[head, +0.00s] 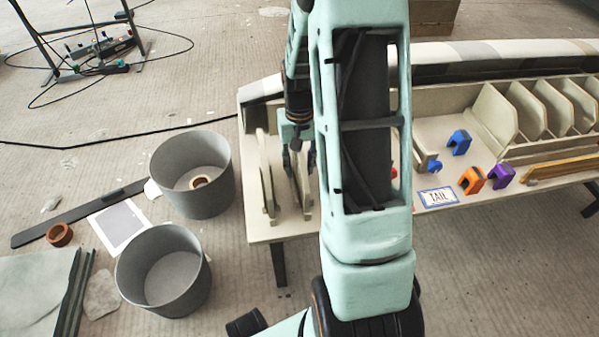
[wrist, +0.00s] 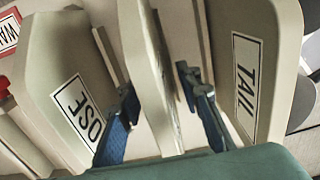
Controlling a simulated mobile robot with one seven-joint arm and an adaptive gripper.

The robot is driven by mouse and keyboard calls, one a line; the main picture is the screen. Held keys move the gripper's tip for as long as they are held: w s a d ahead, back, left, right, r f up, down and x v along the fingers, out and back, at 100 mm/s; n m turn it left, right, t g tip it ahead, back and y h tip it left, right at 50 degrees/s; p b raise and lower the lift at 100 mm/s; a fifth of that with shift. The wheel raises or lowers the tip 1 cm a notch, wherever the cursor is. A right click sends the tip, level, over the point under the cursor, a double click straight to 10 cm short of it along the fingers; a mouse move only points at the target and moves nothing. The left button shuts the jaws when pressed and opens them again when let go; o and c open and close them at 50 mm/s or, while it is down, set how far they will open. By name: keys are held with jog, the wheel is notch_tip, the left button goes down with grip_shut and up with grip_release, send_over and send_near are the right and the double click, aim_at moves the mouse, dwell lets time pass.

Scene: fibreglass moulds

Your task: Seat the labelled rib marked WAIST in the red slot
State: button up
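In the wrist view a pale rib (wrist: 148,70) stands edge-on between the blue-padded fingers of my gripper (wrist: 158,82). The fingers are apart, one on each side, with gaps to the rib. Its label face is turned out of sight, so I cannot read it. A rib whose label reads OSE, its first letter cut off (wrist: 55,70), stands to the left. A rib labelled TAIL (wrist: 262,35) stands to the right. In the head view my gripper (head: 298,157) is down among the ribs at the bench's left end. A red piece (head: 394,172) is mostly hidden behind my arm.
A card reading WA, red-edged and cut off (wrist: 9,33), shows in the wrist view. The bench (head: 262,233) carries a TAIL card (head: 436,197), blue (head: 459,142), orange (head: 471,180) and purple (head: 501,175) slotted pieces. Grey buckets (head: 213,200) stand on the floor to the left.

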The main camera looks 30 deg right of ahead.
grip_shut()
jog(key=shift+r, duration=0.1)
dwell(0.4)
